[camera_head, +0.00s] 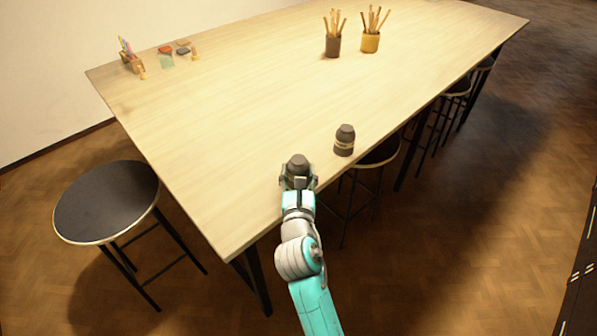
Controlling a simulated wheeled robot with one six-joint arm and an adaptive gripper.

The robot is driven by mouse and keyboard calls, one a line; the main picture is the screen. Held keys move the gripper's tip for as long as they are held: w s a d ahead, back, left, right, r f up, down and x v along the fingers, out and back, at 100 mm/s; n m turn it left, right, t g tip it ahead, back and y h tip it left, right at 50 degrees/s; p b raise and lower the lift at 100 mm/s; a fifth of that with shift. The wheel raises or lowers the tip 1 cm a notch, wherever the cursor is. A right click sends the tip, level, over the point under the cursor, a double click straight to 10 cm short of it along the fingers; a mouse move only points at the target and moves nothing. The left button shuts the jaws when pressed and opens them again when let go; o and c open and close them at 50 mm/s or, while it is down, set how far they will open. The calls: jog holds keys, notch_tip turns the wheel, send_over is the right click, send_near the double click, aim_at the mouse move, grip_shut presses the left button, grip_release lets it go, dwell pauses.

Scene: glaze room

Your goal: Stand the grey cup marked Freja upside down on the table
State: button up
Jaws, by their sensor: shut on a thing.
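My gripper (298,180) is at the near edge of the table (235,120). It is shut on a dark grey cup (297,163), whose upper part shows between and beyond the fingers. The fingers and wrist hide its lower part, so I cannot tell whether it touches the table. A second dark grey cup (344,140) with a pale band stands on the table to the right of my gripper, near the right edge. I can read no name on either cup, and cannot tell which is marked Freja.
A brown pot (333,46) and a yellow pot (370,42), both with wooden tools, stand at the back. A small pen holder (131,63) and small blocks (183,50) are at the far left. A stool (107,201) is at left. The table's middle is clear.

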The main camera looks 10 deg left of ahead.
jog(key=shift+f, duration=0.15)
jog(key=o, duration=1.2)
jog(key=shift+c, duration=0.2)
jog(key=shift+s, duration=0.15)
jog(key=s+d, duration=0.2)
jog(key=s, duration=0.9)
jog(key=shift+s, duration=0.3)
